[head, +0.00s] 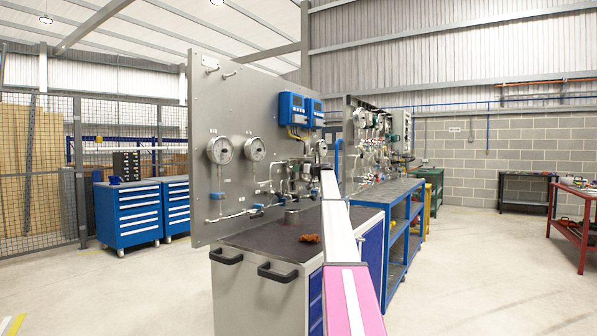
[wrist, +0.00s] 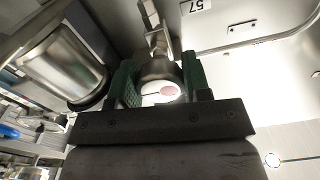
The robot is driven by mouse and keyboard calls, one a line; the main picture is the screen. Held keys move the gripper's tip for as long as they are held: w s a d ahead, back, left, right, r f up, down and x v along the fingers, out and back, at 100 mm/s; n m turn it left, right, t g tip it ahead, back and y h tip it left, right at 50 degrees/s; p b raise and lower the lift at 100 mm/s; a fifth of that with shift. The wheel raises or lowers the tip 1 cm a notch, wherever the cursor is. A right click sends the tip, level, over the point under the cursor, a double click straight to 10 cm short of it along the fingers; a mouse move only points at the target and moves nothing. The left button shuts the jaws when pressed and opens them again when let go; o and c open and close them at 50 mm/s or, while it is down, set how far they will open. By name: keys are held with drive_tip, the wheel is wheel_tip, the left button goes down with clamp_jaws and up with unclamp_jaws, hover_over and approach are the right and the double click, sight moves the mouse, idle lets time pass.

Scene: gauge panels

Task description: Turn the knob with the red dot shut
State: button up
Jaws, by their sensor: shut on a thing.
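The knob with the red dot (wrist: 162,91) is in the middle of the wrist view. It has a round metal body and a pale end face with a reddish dot and a dark line on it. My gripper (wrist: 158,80) has green-padded fingers, one on each side of the knob, and is shut on it. A metal stem runs from behind the knob to the grey panel. In the head view my arm reaches to the right part of the grey panel (head: 212,115); the knob and the gripper cannot be made out there.
A large metal cylinder (wrist: 66,62) stands close left of the fingers. Two round gauges (head: 220,150) and blue instrument boxes (head: 292,108) sit above a dark-topped workbench (head: 255,237).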

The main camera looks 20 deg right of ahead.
idle(0.3)
drive_tip(key=o, duration=0.9)
drive_tip(key=v, duration=1.1)
